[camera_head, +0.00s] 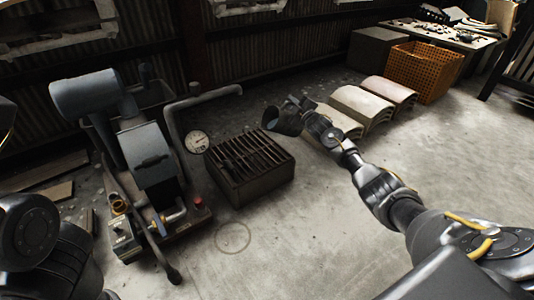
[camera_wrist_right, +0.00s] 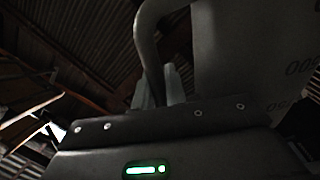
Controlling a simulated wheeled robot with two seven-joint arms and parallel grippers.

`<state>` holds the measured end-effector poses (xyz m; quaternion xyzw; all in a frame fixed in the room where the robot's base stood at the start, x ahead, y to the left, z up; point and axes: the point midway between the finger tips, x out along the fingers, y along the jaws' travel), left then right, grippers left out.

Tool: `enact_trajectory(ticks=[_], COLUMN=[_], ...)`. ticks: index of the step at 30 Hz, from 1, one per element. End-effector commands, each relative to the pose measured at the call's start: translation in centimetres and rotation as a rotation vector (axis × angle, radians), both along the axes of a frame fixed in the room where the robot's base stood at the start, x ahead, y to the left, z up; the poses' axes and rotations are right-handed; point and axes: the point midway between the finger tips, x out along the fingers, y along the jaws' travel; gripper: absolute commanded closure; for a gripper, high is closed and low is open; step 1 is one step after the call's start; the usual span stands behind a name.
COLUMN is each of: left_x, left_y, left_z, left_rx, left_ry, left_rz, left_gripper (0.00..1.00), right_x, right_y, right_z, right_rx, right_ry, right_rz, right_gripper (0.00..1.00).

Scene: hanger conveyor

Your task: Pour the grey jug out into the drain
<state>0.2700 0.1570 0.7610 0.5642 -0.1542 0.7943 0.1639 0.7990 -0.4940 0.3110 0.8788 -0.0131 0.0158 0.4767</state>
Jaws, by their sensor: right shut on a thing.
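The grey jug (camera_head: 285,122) is in my right gripper (camera_head: 300,104), off the floor. It looks tilted, with its mouth end toward the left, near the upper right corner of the drain (camera_head: 238,190). The drain is a dark box with a slatted grate on top. In the right wrist view the jug's grey body (camera_wrist_right: 250,55) and curved handle (camera_wrist_right: 148,45) fill the upper middle, and the gripper is shut on the handle. No liquid is visible. My left gripper is out of view; only part of that arm shows at lower left.
A machine with a grey motor (camera_head: 85,92) and a bent pipe stands left of the drain. A round gauge (camera_head: 197,141) is beside the drain. Pale curved sheets (camera_head: 362,102) lie behind my right gripper, with an orange crate (camera_head: 422,72) beyond. The floor in front is clear.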

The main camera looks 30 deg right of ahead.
Motion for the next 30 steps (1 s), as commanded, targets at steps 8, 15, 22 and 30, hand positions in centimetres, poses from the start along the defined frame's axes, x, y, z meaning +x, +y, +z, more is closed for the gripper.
enact_trajectory(ticks=[8,15,22,30], left_x=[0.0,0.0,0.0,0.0], left_y=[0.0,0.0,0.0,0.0], left_z=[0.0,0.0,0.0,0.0], left_rx=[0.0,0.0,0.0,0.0], left_ry=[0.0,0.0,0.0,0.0], left_rz=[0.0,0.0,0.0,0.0], left_gripper=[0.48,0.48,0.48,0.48], right_x=[-0.1,-0.1,-0.1,-0.2], right_y=[0.6,0.9,0.9,1.3], right_z=[0.1,0.0,0.0,-0.1], right_rx=[-0.063,-0.096,-0.096,-0.134], right_ry=[-0.014,-0.02,-0.02,-0.026], right_rz=[0.001,0.001,0.001,0.001], right_gripper=[1.0,1.0,1.0,1.0])
